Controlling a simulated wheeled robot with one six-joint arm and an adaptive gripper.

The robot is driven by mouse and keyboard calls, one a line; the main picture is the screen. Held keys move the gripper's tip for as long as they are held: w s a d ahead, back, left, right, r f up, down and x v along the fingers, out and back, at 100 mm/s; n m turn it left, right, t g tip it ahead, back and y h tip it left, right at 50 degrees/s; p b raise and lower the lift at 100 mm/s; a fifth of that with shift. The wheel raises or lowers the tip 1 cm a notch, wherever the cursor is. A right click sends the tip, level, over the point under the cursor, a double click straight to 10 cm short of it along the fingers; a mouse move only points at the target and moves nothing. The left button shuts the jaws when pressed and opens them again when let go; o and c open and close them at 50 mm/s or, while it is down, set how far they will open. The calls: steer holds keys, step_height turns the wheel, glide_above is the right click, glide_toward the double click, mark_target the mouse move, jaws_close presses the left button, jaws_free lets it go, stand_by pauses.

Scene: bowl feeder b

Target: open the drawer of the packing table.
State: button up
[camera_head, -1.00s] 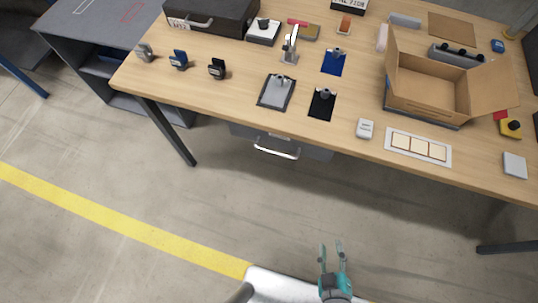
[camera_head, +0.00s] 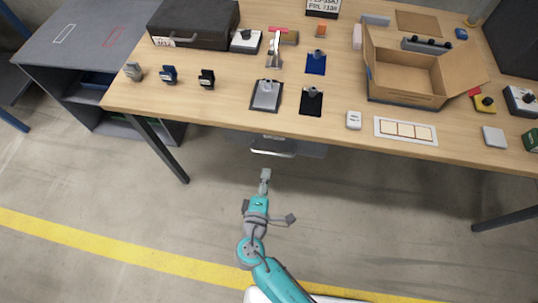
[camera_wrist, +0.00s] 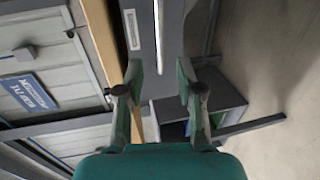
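The packing table (camera_head: 215,108) has a wooden top. Its grey drawer (camera_head: 312,150) hangs under the front edge, looking pushed in, with a silver bar handle (camera_head: 273,153) on its front. My gripper (camera_head: 265,174) is just in front of and below the handle, pointing at it. In the wrist view my gripper (camera_wrist: 159,76) has its two fingers spread. The handle (camera_wrist: 159,35) shows as a bright bar lined up between them, seemingly ahead of the tips; contact is not visible. The grey drawer front (camera_wrist: 144,50) with a label lies beside the bar.
A grey shelf unit (camera_head: 75,52) stands left of the table. A table leg (camera_head: 160,150) is left of my arm. On the top are an open cardboard box (camera_head: 405,97), a black case (camera_head: 195,22) and several small items. The floor before the drawer is clear.

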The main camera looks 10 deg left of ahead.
mark_target(271, 153)
steer(key=x, duration=1)
steer(key=shift+w, duration=0.4)
steer(key=shift+c, duration=0.2)
jaws_close()
